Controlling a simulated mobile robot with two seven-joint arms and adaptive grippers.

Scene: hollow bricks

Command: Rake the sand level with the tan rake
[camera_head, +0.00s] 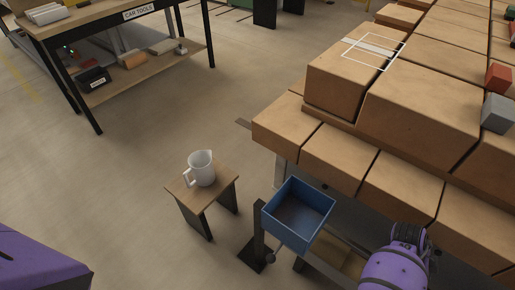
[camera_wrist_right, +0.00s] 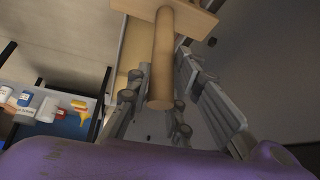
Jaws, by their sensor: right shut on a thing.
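The tan rake shows in the right wrist view, with its round handle (camera_wrist_right: 163,60) running away from the camera to a flat crosspiece (camera_wrist_right: 195,20) at the top. My right gripper (camera_wrist_right: 160,85) is shut on the handle, one finger on each side. In the head view my purple right arm is at the bottom right; its gripper and the rake are hidden there. I cannot make out the sand for certain. A tan surface (camera_head: 342,262) shows low beside my right arm, partly hidden. My left gripper is in neither view.
A blue open bin (camera_head: 323,220) stands left of my right arm. A white jug (camera_head: 202,168) stands on a small stool (camera_head: 218,192). Large brown bricks (camera_head: 405,180) are stacked at the right. A shelf table (camera_head: 145,75) is at the upper left, with open floor between.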

